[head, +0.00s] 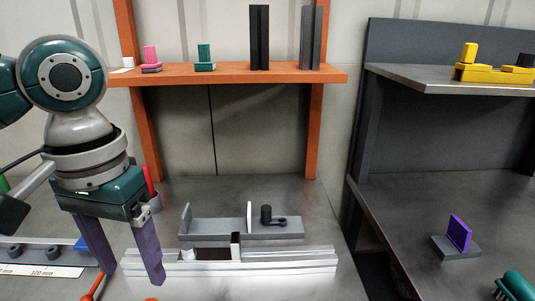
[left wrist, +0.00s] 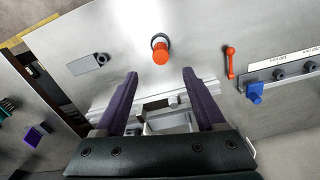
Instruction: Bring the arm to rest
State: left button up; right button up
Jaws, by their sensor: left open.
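My left gripper (head: 132,276) hangs from the left in the head view, its purple fingers pointing down and spread apart. It also shows in the left wrist view (left wrist: 160,73) with nothing between the fingertips. In the head view the fingers are in front of the left part of a pale slotted rail (head: 290,262) on the bench and hide some of it; whether they touch it I cannot tell. A grey fixture (head: 215,228) with a black knob (head: 266,214) stands behind the rail. My right gripper is not in view.
An orange shelf (head: 225,74) stands behind, carrying small blocks and dark uprights. A grey bench with a purple plate (head: 459,232) is at the right. An orange-red knob (left wrist: 160,52), a red lever (left wrist: 230,62) and a blue clamp (left wrist: 255,92) are near the gripper.

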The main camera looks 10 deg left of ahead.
pick_arm(q)
jog(key=s+d+m+t+h+p, duration=0.2)
jog(key=s+d+m+p, duration=0.1)
jog(key=s+d, duration=0.6)
jog(key=s+a+r+n+t+y+p, duration=0.1)
jog(key=s+a+r+t+y+p, duration=0.15)
jog(key=s+a, duration=0.4)
notch_tip(320, 180, up, 38)
jog(key=p, duration=3.7)
jog(key=shift+s+d+g+h+p, duration=0.2)
jog(key=shift+d+g+h+p, duration=0.15)
jog(key=shift+g+p, duration=0.1)
